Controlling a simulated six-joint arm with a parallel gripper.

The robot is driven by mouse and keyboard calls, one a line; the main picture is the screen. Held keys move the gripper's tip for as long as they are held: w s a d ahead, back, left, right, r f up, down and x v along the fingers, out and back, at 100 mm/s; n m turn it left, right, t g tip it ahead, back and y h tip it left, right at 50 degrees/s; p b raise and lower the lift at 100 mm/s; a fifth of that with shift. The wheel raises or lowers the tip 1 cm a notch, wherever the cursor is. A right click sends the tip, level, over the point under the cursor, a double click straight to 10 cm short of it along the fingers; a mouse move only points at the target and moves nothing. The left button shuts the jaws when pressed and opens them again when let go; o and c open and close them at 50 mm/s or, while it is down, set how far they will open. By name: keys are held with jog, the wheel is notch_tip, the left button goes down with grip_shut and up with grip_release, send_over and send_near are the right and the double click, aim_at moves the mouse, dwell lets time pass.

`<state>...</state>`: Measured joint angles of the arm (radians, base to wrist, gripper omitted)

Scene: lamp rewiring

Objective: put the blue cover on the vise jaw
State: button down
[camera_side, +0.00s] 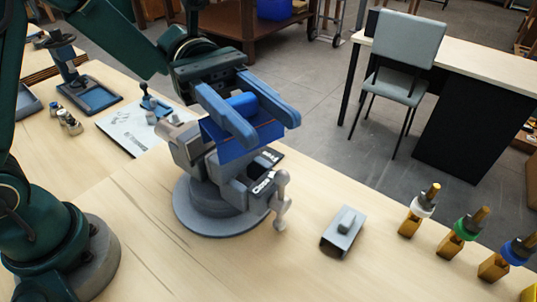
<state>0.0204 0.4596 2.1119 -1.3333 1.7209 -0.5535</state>
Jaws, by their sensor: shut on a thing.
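The blue cover (232,150) is a bent plate with a rounded knob on top. My gripper (268,128) has two long blue-grey fingers, one on each side of the knob, and is shut on it. The cover is over the jaws of the grey vise (205,205), which stands on a round base on the bench. The fingers and the cover hide much of the jaws. I cannot tell whether the cover rests on a jaw or is just above it.
A grey cover (343,231) with a similar knob lies on the wooden bench (230,270) right of the vise. Several brass-tipped pieces with coloured rings (464,236) stand at the right edge. A white printed sheet (128,126) and blue-topped stands (92,98) are behind left.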

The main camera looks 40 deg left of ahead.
jog(key=w+a+f+n+t, duration=0.1)
jog(key=w+a+n+t, duration=0.15)
jog(key=a, duration=0.45)
jog(key=w+a+f+n+t, duration=0.1)
jog(key=w+a+t, duration=0.15)
jog(key=a, duration=0.35)
jog(key=shift+h, duration=0.4)
jog(key=shift+a+f, duration=0.1)
jog(key=shift+f, duration=3.65)
jog(key=shift+f, duration=0.15)
jog(key=shift+c, duration=2.2)
grip_release()
jog(key=shift+r, duration=0.2)
jog(key=a, duration=1.2)
